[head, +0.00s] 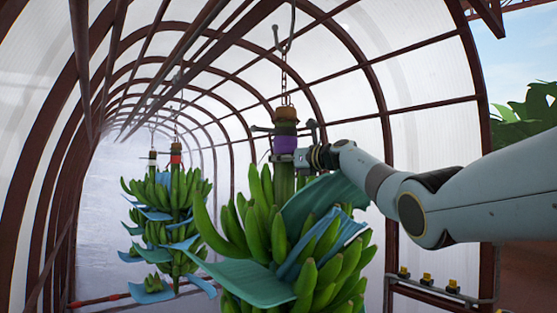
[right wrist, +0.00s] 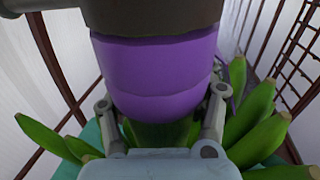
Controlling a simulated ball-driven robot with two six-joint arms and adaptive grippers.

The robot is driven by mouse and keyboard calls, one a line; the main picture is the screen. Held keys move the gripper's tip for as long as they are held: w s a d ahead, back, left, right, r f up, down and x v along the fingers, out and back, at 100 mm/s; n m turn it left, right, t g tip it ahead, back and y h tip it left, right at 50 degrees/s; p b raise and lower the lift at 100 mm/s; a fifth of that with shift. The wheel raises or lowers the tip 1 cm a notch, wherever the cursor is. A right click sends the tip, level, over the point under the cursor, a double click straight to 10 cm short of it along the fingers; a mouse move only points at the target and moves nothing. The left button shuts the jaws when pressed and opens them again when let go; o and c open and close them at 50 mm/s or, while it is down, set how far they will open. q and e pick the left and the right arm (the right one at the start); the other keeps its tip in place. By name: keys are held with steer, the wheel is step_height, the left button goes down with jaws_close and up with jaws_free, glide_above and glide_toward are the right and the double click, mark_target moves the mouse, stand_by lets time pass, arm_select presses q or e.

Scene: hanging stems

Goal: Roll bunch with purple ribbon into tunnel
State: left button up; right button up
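The bunch with the purple ribbon (head: 284,144) hangs upright from a chain and hook in the near middle of the head view. It has green bananas (head: 262,215) with teal and blue sheets between the hands. My right gripper (head: 290,158) reaches in from the right at the stem, just below the ribbon. In the right wrist view its fingers (right wrist: 165,125) lie on both sides of the green stem, under the purple ribbon (right wrist: 155,72), and look closed on it. The fingertips are partly hidden behind the stem. My left gripper is not in view.
Two more bunches hang deeper left, one with a red ribbon (head: 176,158) and one with a white ribbon (head: 152,157). The arched tunnel (head: 375,75) encloses them, with overhead rails (head: 160,55) running inward. Yellow-topped items (head: 427,278) line a rail at lower right.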

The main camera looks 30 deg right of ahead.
steer(key=o, duration=0.4)
steer(key=shift+w+d+f, duration=0.15)
steer(key=shift+w+f, duration=0.1)
steer(key=shift+w, duration=0.15)
steer(key=shift+o, duration=1.4)
steer(key=shift+r, duration=0.1)
steer(key=shift+s+r, duration=0.1)
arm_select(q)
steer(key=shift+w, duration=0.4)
arm_select(e)
steer(key=v, duration=1.2)
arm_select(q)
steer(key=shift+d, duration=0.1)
arm_select(e)
steer(key=shift+s, duration=0.1)
